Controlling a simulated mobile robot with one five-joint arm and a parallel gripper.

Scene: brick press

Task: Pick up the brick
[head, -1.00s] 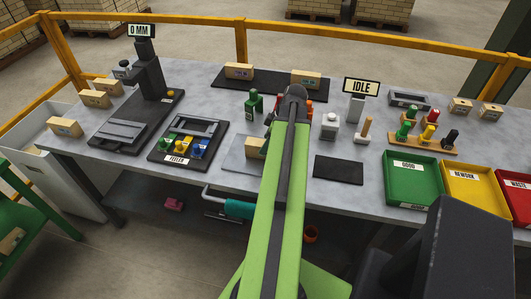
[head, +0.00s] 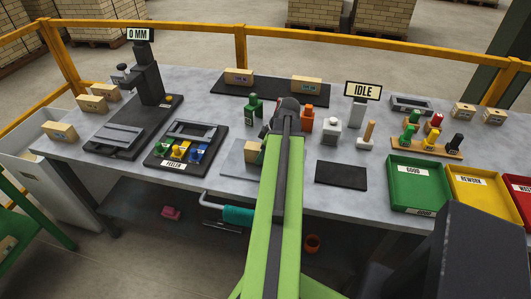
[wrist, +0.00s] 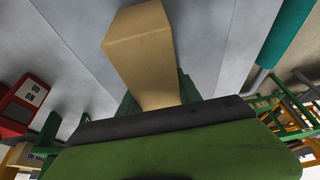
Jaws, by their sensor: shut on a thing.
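The tan brick (wrist: 140,52) fills the upper middle of the wrist view, with its far end pointing up and away. My gripper (wrist: 156,92) is shut on it, with a green finger at each side of its near end. In the head view a part of the brick (head: 252,152) shows left of my green arm, over the grey plate (head: 233,163). My arm hides the rest of the brick and the fingers there. I cannot tell whether the brick touches the plate.
The feeler tray (head: 186,146) and the black press (head: 150,80) stand left. A black pad (head: 340,175) lies right of my arm, and the green good bin (head: 418,186) is farther right. Other bricks (head: 240,76) sit on a dark mat behind. A green bottle (head: 253,105) stands close behind.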

